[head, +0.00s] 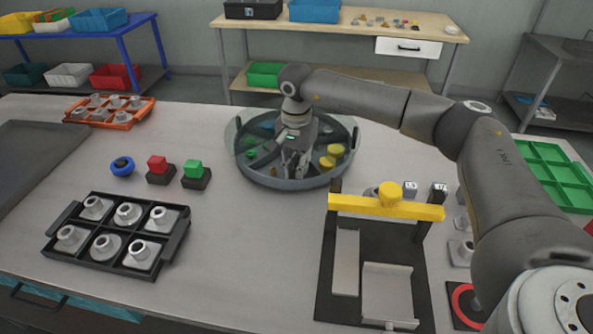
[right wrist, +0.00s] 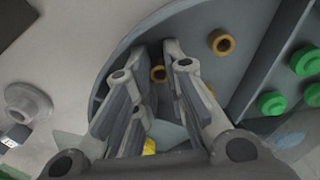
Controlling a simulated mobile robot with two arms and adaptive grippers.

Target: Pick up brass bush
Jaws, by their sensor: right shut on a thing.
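In the right wrist view, a brass bush (right wrist: 158,74), a small ring, sits between the fingertips of my right gripper (right wrist: 157,58). The gripper is shut on it. A second brass bush (right wrist: 221,42) lies apart in the same dish, to the right of the fingers. In the head view, my right gripper (head: 294,165) points down into the round divided dish (head: 290,184). The held bush is hidden by the fingers there. My left gripper is not in view.
The dish has divider walls and a clear guard at its left; yellow pieces (head: 335,150) lie in it. A black stand with a yellow crossbar (head: 358,204) is close in front. A black tray of grey parts (head: 79,258) and push-button blocks (head: 160,170) stand left. The table's middle front is clear.

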